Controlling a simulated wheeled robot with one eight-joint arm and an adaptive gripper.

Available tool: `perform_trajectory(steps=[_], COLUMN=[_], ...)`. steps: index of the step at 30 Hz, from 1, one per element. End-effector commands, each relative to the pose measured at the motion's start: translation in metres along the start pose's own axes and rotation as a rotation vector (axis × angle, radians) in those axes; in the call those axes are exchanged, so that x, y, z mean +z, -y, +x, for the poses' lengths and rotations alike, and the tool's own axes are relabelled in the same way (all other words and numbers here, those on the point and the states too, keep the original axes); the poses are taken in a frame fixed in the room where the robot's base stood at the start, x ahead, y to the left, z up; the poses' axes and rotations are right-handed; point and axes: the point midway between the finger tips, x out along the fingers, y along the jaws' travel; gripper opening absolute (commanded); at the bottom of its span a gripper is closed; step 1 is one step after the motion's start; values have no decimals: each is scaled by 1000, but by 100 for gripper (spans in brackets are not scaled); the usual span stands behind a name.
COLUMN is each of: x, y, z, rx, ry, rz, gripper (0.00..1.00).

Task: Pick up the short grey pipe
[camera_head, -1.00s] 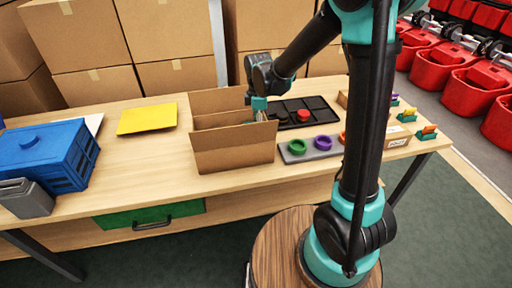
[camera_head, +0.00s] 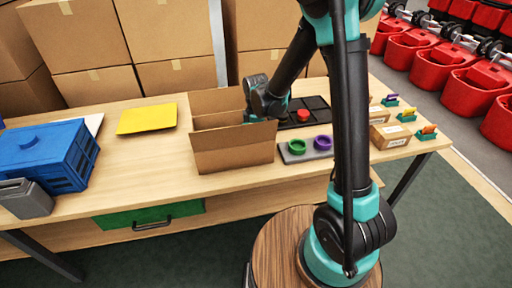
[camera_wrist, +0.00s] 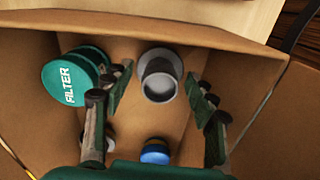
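The short grey pipe (camera_wrist: 160,76) stands inside an open cardboard box (camera_head: 234,150), with its round open end facing the wrist camera. My gripper (camera_wrist: 160,86) is open inside the box, one finger to each side of the pipe and apart from it. A green filter can (camera_wrist: 70,82) lies left of the pipe, close to the left finger. A blue-topped item (camera_wrist: 155,152) shows below the pipe in the wrist view, partly hidden. In the head view the box wall hides my fingers and the pipe.
The box walls rise close around my gripper. On the table stand a grey holder with a green ring (camera_head: 298,146) and a purple ring (camera_head: 322,142), a black tray (camera_head: 318,103), a yellow sheet (camera_head: 147,118) and a blue crate (camera_head: 45,158).

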Motion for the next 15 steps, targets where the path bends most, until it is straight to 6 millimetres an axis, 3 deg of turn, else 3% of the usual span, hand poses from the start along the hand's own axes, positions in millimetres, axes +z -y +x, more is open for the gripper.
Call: perform_trajectory(steps=[2, 12, 15], x=[0, 0, 0], y=[0, 0, 0], z=[0, 0, 0], rx=[0, 0, 0], ry=[0, 0, 0], rz=[0, 0, 0], gripper=[48, 6, 4])
